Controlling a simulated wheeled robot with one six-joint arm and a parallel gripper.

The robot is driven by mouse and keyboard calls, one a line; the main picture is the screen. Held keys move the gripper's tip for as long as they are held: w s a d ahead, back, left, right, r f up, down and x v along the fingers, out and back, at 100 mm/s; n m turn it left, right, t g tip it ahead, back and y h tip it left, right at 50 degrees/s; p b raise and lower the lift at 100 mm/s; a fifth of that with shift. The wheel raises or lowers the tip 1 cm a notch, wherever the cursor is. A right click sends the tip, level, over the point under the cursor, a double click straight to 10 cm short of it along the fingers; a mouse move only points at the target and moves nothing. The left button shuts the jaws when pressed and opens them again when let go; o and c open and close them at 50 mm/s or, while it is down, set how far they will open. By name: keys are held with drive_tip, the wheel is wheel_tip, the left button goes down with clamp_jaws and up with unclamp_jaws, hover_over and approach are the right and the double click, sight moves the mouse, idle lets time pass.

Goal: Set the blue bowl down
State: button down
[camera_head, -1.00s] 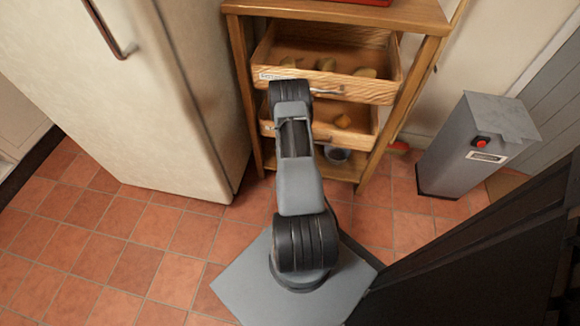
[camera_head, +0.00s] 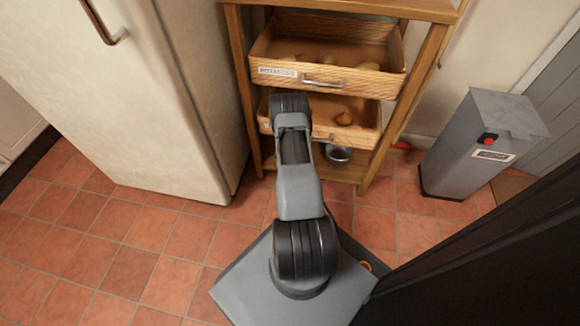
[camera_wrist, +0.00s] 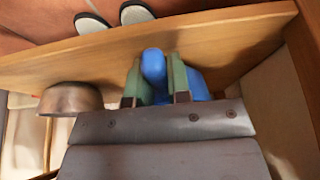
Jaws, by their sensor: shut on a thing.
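In the wrist view my gripper (camera_wrist: 155,84) has its green fingers shut on the blue bowl (camera_wrist: 198,84), with part of the blue showing between the fingers. The bowl is right by a wooden board (camera_wrist: 215,42) of the shelf unit; I cannot tell whether it touches it. Most of the bowl is hidden by the fingers and wrist. In the head view my arm reaches into the lower part of the wooden shelf unit (camera_head: 247,97), and the gripper and blue bowl are hidden.
A metal bowl (camera_head: 338,153) sits low in the unit; it also shows in the wrist view (camera_wrist: 70,99). Above are two open drawers, the upper (camera_head: 275,72) and lower (camera_head: 350,137), holding yellowish items. A fridge (camera_head: 150,100) stands left, a grey bin (camera_head: 480,145) right.

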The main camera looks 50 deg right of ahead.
drive_tip(key=shift+f, duration=0.2)
drive_tip(key=c, duration=1.1)
unclamp_jaws()
drive_tip(key=shift+r, duration=0.1)
